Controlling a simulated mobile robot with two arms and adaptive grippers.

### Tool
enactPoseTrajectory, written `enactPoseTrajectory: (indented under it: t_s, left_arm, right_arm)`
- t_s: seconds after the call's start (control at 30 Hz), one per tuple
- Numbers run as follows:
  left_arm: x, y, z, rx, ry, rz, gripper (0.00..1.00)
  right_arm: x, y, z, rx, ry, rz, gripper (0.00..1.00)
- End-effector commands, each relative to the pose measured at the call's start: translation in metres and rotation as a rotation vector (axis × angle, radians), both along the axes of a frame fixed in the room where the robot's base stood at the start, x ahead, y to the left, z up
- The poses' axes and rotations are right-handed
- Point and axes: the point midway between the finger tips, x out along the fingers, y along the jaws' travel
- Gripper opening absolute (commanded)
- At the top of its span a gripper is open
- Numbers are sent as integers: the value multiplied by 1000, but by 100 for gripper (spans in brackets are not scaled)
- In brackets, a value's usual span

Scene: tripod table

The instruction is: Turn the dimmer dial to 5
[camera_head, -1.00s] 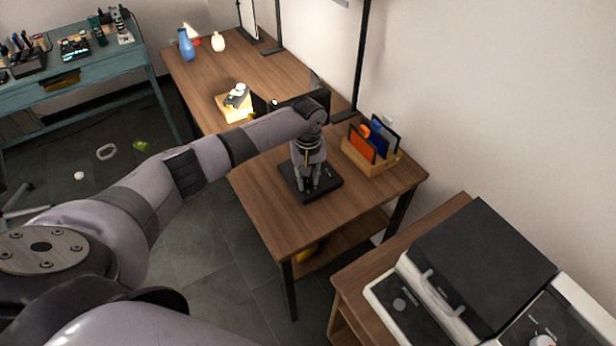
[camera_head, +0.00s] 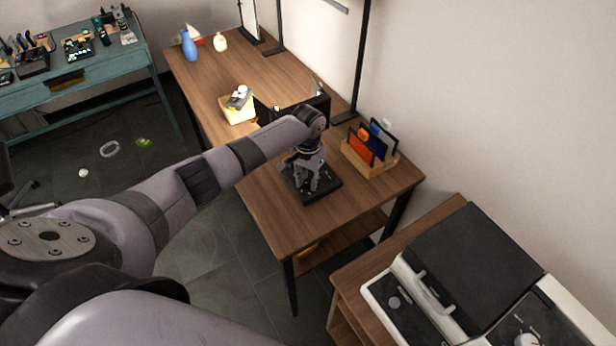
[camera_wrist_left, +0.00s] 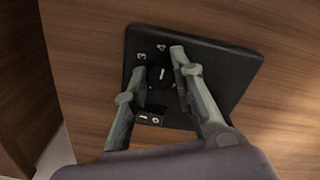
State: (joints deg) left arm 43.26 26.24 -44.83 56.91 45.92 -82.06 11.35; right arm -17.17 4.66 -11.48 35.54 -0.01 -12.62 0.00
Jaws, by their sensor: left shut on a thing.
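The black dimmer panel (camera_head: 322,193) lies flat on the brown wooden table, and it also shows in the left wrist view (camera_wrist_left: 228,68). The dark dimmer dial (camera_wrist_left: 160,77) with a white pointer mark sits on it, partly covered by my fingers. The numerals 3 and 4 show beyond the dial; a 5 is not visible to me. The pointer looks roughly toward the 4. My left gripper (camera_wrist_left: 159,62) points down with its fingers on both sides of the dial, shut on it; it also shows in the head view (camera_head: 313,188). My right gripper is out of view.
A small I/O label or switch (camera_wrist_left: 150,118) lies on the panel near the left finger. A wooden organizer (camera_head: 380,164) with orange and blue items stands right behind the panel. The table's front is clear.

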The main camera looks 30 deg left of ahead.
Motion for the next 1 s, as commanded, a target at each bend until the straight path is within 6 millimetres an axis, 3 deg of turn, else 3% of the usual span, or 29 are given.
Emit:
enactPoseTrajectory:
  t_s: [0.6,1.0]
  left_arm:
    - [2,0,1,-2,-5,-551,0]
    - [2,-1,1,-3,-7,-736,0]
  right_arm:
    - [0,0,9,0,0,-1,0]
    - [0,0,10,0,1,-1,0]
